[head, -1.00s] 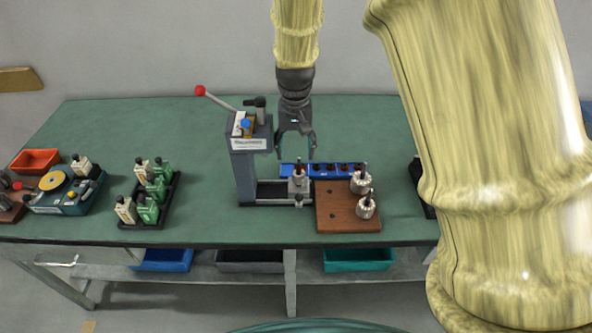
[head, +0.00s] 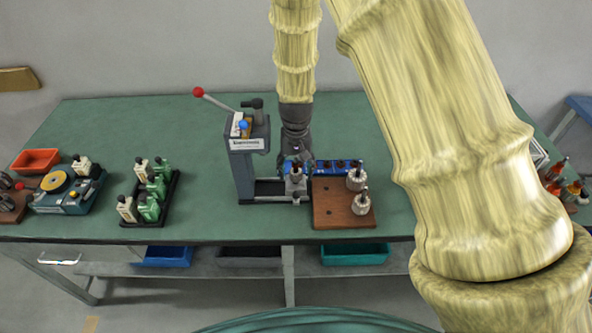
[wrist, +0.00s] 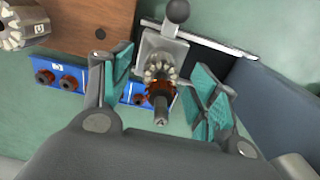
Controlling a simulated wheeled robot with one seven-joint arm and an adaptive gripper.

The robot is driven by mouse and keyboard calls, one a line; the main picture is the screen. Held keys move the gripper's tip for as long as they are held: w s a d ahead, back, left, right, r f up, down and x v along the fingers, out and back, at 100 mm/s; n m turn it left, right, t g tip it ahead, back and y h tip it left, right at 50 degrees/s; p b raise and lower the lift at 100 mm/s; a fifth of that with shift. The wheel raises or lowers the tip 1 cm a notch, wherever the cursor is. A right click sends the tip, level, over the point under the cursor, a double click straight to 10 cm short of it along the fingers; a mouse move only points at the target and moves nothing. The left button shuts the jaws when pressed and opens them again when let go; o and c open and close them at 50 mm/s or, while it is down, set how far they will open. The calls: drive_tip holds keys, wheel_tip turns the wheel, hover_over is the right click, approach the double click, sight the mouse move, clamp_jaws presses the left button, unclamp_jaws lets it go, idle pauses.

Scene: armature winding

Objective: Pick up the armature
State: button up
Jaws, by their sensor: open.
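An armature (head: 296,184) stands upright in the holder at the foot of the grey lever press. In the wrist view its dark shaft and copper-coloured collar (wrist: 160,88) point toward the camera. My gripper (head: 298,168) is above and around its upper end. In the wrist view my open gripper (wrist: 163,75) has one teal-padded finger on each side of the armature, with visible gaps on both sides. Two more armatures, one at the back (head: 356,180) and one at the front (head: 361,204), stand on a brown wooden block (head: 328,214).
The grey press (head: 244,170) with its red-knobbed lever (head: 199,92) rises close left of my gripper. A blue socket rack (head: 338,167) lies behind the block. A black tray (head: 152,200) of green and cream pieces stands left. The table (head: 205,215) is clear between tray and press.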

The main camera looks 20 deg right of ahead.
sight(296, 157)
drive_tip(key=shift+f, duration=0.45)
drive_tip(key=c, duration=1.2)
drive_tip(key=shift+r+b, duration=1.2)
drive_tip(key=shift+r, duration=3.8)
